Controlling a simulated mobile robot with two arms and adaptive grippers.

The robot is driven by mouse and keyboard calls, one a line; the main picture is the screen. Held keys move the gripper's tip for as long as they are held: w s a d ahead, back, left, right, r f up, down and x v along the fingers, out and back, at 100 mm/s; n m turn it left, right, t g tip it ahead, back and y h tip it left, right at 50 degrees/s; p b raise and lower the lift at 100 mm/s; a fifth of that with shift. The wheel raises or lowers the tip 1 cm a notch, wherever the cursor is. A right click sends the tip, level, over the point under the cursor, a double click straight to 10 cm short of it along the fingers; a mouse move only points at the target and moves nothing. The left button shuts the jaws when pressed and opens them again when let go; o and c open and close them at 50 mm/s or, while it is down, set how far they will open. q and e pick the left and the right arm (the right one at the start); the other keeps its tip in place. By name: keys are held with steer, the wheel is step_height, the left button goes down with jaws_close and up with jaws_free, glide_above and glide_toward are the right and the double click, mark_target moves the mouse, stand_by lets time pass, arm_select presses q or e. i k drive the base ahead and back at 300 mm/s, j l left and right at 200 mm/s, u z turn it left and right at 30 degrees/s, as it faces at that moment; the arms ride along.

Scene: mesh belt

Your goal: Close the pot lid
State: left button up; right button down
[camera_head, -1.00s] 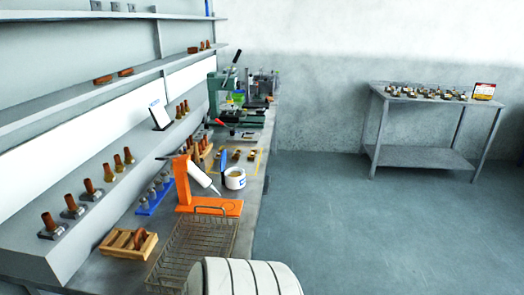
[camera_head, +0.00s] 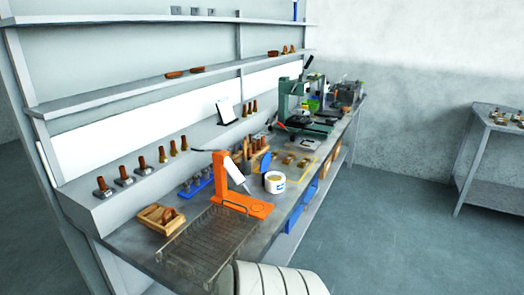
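A small white pot (camera_head: 275,182) with a blue label stands on the workbench, right of the orange stand. Its top looks open, with a tan content showing. A blue round piece (camera_head: 265,162) stands tilted at the pot's back left rim and may be its lid; whether it is joined to the pot I cannot tell. Neither of my grippers is in view.
The orange stand (camera_head: 240,200) holds a white tube beside the pot. A wire mesh tray (camera_head: 208,240) lies at the front of the bench. A wooden box (camera_head: 160,218), a blue rack (camera_head: 196,184) and a green machine (camera_head: 293,105) are nearby. Floor (camera_head: 400,220) at right is clear.

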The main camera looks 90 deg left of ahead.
mark_target(265, 162)
steer(key=i+u, duration=0.15)
steer(key=u, duration=0.3)
steer(key=i+u, duration=0.15)
steer(key=u, duration=0.35)
steer(key=i+u, duration=0.15)
steer(key=u, duration=0.3)
steer(key=i+l+u, duration=0.15)
steer(key=u, duration=0.3)
